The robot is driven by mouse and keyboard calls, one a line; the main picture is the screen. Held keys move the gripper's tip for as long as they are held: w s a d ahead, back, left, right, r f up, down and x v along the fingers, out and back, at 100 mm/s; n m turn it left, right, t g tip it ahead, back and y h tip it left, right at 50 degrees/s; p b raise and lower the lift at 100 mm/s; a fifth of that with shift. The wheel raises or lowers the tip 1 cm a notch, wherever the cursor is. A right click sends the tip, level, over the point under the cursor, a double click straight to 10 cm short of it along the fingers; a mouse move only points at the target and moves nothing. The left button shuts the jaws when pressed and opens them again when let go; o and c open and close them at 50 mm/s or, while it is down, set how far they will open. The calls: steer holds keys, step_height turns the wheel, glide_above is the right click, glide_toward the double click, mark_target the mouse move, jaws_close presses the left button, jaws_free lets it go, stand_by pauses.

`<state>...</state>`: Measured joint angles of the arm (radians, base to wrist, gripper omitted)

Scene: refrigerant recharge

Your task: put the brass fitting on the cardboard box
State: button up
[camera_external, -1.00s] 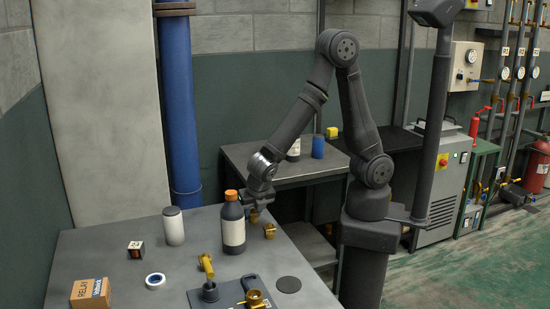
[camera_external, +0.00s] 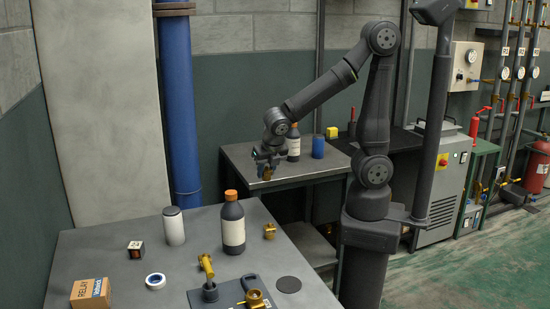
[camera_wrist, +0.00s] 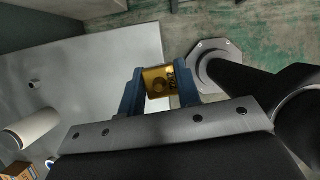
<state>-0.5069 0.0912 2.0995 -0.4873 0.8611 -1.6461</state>
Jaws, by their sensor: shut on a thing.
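My gripper (camera_external: 267,163) is shut on a brass fitting (camera_external: 267,173) and holds it up in the air, in front of the back bench in the external view. The wrist view shows the fitting (camera_wrist: 158,82) between the two blue fingers. The cardboard box (camera_external: 90,293), marked RELAY, sits at the near left of the front table (camera_external: 120,240), far from my gripper. A cardboard-coloured corner (camera_wrist: 18,170) shows at the lower left in the wrist view.
A dark bottle with orange cap (camera_external: 232,222), a grey-white canister (camera_external: 173,226), a tape roll (camera_external: 155,281) and a small dark block (camera_external: 136,250) stand on the front table. Another brass piece (camera_external: 269,231) lies at its right edge. A brass valve (camera_external: 206,265) stands nearby.

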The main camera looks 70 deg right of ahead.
steer(key=shift+w+d+r, duration=0.1)
steer(key=shift+d+r, duration=0.05)
steer(key=shift+r, duration=0.05)
steer(key=w+a+r+m+g+y, duration=0.1)
steer(key=w+a+r+m+g, duration=0.25)
steer(key=w+a+m, duration=0.65)
steer(key=w+a+r+m+g+y, duration=0.15)
steer(key=w+a+m+g, duration=0.4)
steer(key=a+m, duration=0.9)
steer(key=m+t+y, duration=0.5)
steer(key=m+t, duration=0.2)
steer(key=m, duration=1.9)
glide_above(96, 289)
steer(key=d, duration=0.1)
steer(key=shift+h, duration=0.25)
steer(key=f, duration=0.6)
steer(key=shift+s+d, duration=0.2)
steer(key=shift+f, duration=1.9)
steer(key=shift+f, duration=0.1)
steer(key=o, duration=1)
